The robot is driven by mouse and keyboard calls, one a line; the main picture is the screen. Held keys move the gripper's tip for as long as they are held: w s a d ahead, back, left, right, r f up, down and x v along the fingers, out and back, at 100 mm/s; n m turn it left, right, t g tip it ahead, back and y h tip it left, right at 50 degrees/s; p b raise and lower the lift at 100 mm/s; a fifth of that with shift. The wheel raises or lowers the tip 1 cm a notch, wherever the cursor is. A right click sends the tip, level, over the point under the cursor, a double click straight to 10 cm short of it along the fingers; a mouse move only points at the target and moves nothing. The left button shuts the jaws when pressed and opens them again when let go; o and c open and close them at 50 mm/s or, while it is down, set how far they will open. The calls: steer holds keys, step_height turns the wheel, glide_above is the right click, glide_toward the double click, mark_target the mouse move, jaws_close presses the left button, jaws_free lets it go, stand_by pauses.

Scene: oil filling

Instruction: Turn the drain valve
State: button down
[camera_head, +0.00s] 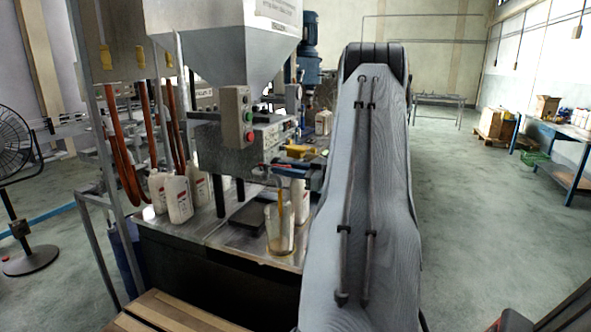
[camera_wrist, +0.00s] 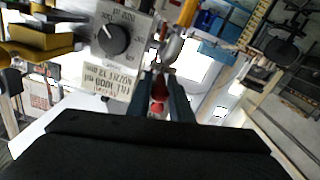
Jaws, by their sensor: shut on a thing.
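The drain valve's red handle (camera_wrist: 158,88) shows between the fingers of my gripper (camera_wrist: 165,88) in the wrist view. The fingers are shut on it. A shiny metal nozzle (camera_wrist: 173,46) is just beyond the fingertips. In the head view my gripper (camera_head: 272,168) reaches left to the front of the filling machine (camera_head: 222,140). A little red shows at its tips there, but most of the valve is hidden. A clear jug (camera_head: 280,240) stands on the bench below, and an amber streak (camera_head: 280,208) runs down into it.
A black dial (camera_wrist: 113,39) and a printed label (camera_wrist: 108,82) are close beside the fingers. White bottles (camera_head: 178,198) stand left on the metal bench (camera_head: 205,232). A dark flat platform (camera_head: 250,213) lies beside the jug. The floor at right is open.

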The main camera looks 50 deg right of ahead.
steer(key=shift+w+r, duration=0.1)
stand_by(0.4)
steer(key=c, duration=1.7)
jaws_free()
steer(key=shift+w+a, duration=0.1)
steer(key=shift+c, duration=0.2)
steer(key=b+v, duration=0.2)
steer(key=v, duration=0.6)
steer(key=shift+w, duration=0.1)
